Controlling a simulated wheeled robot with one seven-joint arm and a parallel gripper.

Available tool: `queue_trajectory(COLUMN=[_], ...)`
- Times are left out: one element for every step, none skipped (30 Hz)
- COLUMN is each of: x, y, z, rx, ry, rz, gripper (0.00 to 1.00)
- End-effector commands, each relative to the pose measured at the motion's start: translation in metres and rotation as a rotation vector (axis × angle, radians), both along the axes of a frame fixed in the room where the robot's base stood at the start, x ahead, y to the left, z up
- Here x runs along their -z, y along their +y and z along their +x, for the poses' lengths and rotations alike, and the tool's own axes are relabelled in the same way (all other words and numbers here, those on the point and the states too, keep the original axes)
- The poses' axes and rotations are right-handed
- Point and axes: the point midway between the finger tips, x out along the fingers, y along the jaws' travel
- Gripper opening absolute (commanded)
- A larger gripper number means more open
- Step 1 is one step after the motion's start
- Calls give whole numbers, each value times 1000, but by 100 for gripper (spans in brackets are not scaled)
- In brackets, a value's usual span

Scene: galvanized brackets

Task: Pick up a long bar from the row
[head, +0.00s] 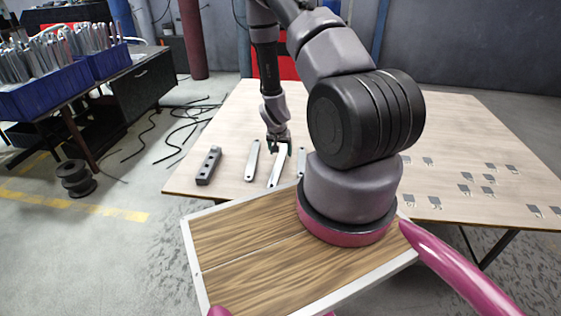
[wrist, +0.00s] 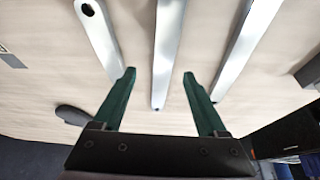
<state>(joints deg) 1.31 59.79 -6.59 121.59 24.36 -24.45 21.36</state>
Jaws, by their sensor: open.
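Several long pale metal bars lie in a row on the table. In the head view one bar (head: 252,160) is to the left, a middle bar (head: 277,170) runs out from under my gripper (head: 279,143), and another bar (head: 301,164) is partly hidden by my arm. In the wrist view my gripper (wrist: 159,75) is open, its two green fingers apart. The middle bar (wrist: 167,45) shows between the fingertips. A left bar (wrist: 98,36) with a hole and a right bar (wrist: 246,45) lie outside the fingers. Contact with the middle bar cannot be told.
A dark block with holes (head: 208,166) lies left of the bars. Several small metal plates (head: 466,190) are spread over the right of the table (head: 450,120). Blue bins (head: 45,97) stand on a bench at the far left. A spool (head: 74,178) and cables lie on the floor.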

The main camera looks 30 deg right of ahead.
Motion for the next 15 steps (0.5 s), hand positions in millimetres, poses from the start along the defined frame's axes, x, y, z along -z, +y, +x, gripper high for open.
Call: queue_trajectory(x=[3, 6, 11, 16, 20, 26, 30, 34, 39, 42, 44, 46, 47, 48, 48], y=[0, -1, -1, -1, -2, -2, -3, -4, -5, -6, -7, -7, -7, -7, -7], z=[2, 3, 5, 6, 9, 11, 13, 15, 16, 17, 18, 19, 19, 19, 20], rx=[0, 0, 0, 0, 0, -1, 0, 0, 0, 0, 0, 0, 0, 0, 0], ry=[0, -1, 0, 1, 0, 1, 1, 0, 1, 0, -1, -1, -1, -1, -1], rz=[0, 1, 0, 1, 0, 0, 1, 0, 1, 0, 1, 1, 1, 1, 1], gripper=[75, 75, 75, 75, 75, 75, 75, 75, 75, 75, 75, 75, 75, 75, 75])
